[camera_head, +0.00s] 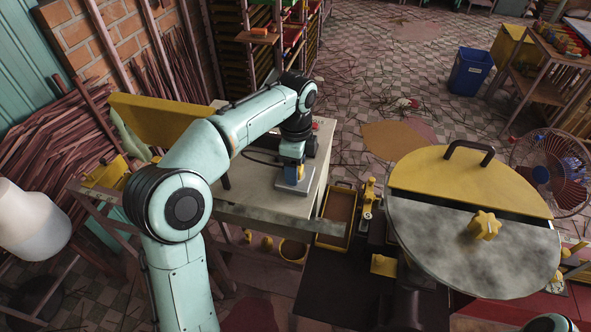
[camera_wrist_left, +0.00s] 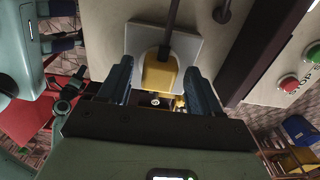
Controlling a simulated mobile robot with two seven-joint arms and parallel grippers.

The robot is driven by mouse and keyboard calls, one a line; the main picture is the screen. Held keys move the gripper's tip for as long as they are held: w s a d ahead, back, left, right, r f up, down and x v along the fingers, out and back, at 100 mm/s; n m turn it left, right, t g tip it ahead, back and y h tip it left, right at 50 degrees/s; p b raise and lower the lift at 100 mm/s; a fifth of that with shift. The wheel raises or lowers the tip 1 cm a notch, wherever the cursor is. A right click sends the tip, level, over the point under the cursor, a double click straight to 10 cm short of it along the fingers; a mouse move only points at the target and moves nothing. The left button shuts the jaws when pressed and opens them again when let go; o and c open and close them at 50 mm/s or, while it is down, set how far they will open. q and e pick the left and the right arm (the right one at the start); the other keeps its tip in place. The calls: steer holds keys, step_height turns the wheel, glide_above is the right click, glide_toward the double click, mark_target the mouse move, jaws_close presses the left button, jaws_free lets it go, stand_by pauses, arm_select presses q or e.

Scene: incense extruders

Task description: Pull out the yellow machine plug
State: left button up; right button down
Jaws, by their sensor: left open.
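The yellow plug (camera_wrist_left: 160,76) sits on a light grey socket plate (camera_wrist_left: 188,45) in the left wrist view, with a dark cable (camera_wrist_left: 174,14) leading from it. My left gripper (camera_wrist_left: 158,72) is open, with one blue-grey finger on each side of the plug and visible gaps between. In the head view my left gripper (camera_head: 291,170) is over the grey plate (camera_head: 296,187) on the pale machine top, and the plug is mostly hidden behind it.
A red stop button (camera_wrist_left: 287,83) and a green button (camera_wrist_left: 314,53) are on the panel at right in the wrist view. A large round machine (camera_head: 480,250) with a yellow half-lid stands at right. A blue bin (camera_head: 470,70) is on the tiled floor behind.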

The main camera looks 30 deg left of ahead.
steer(key=shift+w+r, duration=0.2)
stand_by(0.4)
